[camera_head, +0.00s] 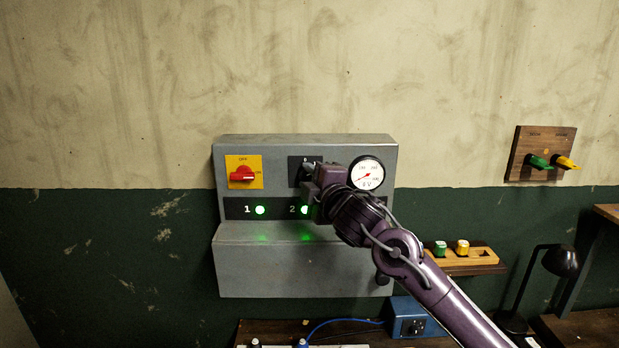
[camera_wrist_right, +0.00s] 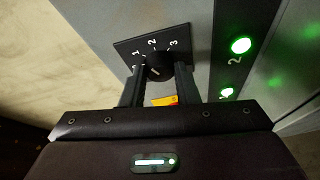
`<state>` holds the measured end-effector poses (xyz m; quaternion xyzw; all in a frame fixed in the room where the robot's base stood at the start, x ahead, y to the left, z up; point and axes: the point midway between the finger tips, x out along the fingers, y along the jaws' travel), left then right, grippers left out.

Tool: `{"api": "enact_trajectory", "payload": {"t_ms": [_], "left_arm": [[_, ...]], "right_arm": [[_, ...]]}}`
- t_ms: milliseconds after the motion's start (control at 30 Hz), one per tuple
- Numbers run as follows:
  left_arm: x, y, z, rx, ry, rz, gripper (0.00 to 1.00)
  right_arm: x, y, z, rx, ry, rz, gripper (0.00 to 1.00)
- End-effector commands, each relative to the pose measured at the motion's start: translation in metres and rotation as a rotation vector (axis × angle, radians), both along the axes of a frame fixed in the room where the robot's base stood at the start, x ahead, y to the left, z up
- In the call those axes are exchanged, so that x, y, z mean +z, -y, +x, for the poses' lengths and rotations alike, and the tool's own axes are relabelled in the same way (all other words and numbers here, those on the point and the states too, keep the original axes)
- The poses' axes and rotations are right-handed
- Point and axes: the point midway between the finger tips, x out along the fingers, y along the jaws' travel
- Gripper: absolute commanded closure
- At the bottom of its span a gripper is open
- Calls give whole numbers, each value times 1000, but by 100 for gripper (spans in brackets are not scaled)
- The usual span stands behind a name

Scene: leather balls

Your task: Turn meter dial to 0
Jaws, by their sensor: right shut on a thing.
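The meter dial is a black knob (camera_wrist_right: 160,68) on a square black plate (camera_wrist_right: 147,40) marked 1, 2 and 3 in the right wrist view. My right gripper (camera_wrist_right: 158,82) is shut on the knob, one finger on each side. In the head view the right gripper (camera_head: 308,186) covers most of the dial plate (camera_head: 293,166). The round white meter (camera_head: 366,173) beside it has a red needle angled to the lower left. My left gripper is not in view.
The grey panel (camera_head: 270,145) carries a red switch on a yellow plate (camera_head: 243,172) and green lights (camera_head: 260,210). A wooden board with green and yellow levers (camera_head: 540,162) hangs at right. A black lamp (camera_head: 560,261) and blue box (camera_head: 413,318) are below.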

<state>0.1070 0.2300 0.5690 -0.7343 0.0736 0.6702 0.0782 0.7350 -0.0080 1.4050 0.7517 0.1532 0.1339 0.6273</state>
Motion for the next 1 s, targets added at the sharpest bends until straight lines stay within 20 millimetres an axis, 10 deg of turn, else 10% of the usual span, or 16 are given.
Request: {"api": "enact_trajectory", "payload": {"t_ms": [1000], "left_arm": [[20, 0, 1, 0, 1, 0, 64]], "right_arm": [[5, -4, 0, 1, -3, -940, 95]]}}
